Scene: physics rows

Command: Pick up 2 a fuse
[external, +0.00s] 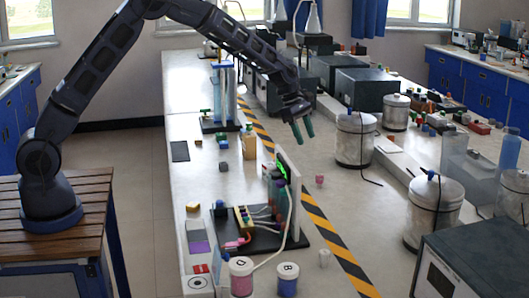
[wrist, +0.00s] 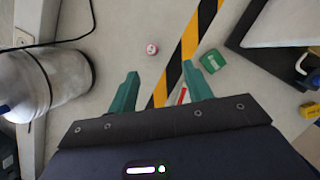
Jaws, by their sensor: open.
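My gripper (external: 303,131) is open and empty, its green fingers pointing down above the bench near the striped tape. In the wrist view, my gripper (wrist: 160,72) has its two green fingers spread apart. I cannot tell for sure which thing is a fuse. A slim red and white piece (wrist: 182,96) lies on the striped tape, between the fingers in that picture and partly hidden. A small pink and white piece (wrist: 151,48) lies beyond the fingertips; a pink piece (external: 319,180) also shows in the external view. A green piece (wrist: 211,61) lies by the right finger.
A white canister (wrist: 45,82) with a black cable stands left in the wrist view. A black board with an upright panel (external: 286,178) stands beside the striped tape (external: 325,232). Dark boxes (external: 367,90) and jars (external: 287,283) stand around. Bench near the pink piece is clear.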

